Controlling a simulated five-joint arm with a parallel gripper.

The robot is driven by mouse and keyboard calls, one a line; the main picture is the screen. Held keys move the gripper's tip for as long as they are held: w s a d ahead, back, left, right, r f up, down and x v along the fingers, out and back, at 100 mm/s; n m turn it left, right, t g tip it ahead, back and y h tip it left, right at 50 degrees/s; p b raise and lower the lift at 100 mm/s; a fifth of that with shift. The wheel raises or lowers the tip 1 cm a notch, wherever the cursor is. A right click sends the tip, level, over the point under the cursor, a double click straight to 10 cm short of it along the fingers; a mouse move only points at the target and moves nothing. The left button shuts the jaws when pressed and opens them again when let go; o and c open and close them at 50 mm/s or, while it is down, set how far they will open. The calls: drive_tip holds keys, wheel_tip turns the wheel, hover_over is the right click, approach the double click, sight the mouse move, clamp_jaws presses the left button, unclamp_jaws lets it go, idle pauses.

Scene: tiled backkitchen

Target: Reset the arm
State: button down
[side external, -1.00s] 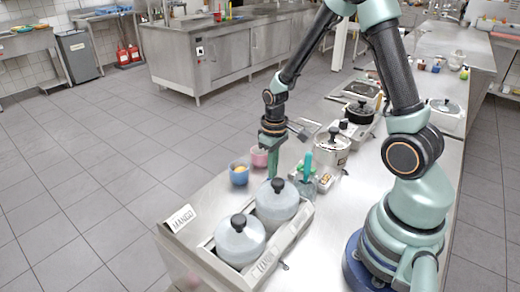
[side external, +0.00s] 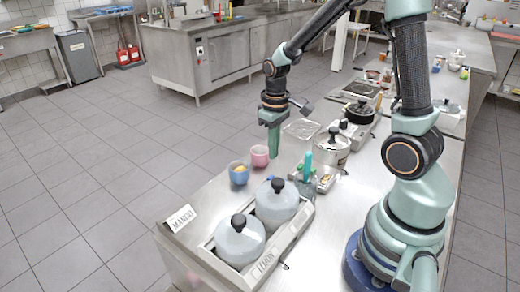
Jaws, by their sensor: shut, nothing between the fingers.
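My gripper (side external: 273,151) hangs from my arm above the left edge of the steel counter (side external: 213,195), with its fingers pointing down. It is shut and holds nothing. It is raised above the counter, close above and to the right of a pink cup (side external: 260,156). A blue cup (side external: 238,173) with something yellow in it stands beside the pink cup.
Two lidded pots (side external: 240,242) sit in a metal holder at the front. A teal-handled item (side external: 307,166), a steel pot (side external: 331,147) and a black pot (side external: 360,112) stand to the right. A MANGO sign (side external: 181,218) is at the left corner. A clear tray (side external: 301,129) lies behind.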

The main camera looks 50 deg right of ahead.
drive_tip(key=shift+r, duration=0.15)
drive_tip(key=s+a+r+t, duration=0.2)
drive_tip(key=s+a+r, duration=0.1)
drive_tip(key=r, duration=0.4)
drive_tip(key=s+a+r+t, duration=0.3)
drive_tip(key=a+r, duration=0.2)
drive_tip(key=r, duration=0.3)
drive_tip(key=shift+t, duration=0.3)
drive_tip(key=shift+a, duration=0.1)
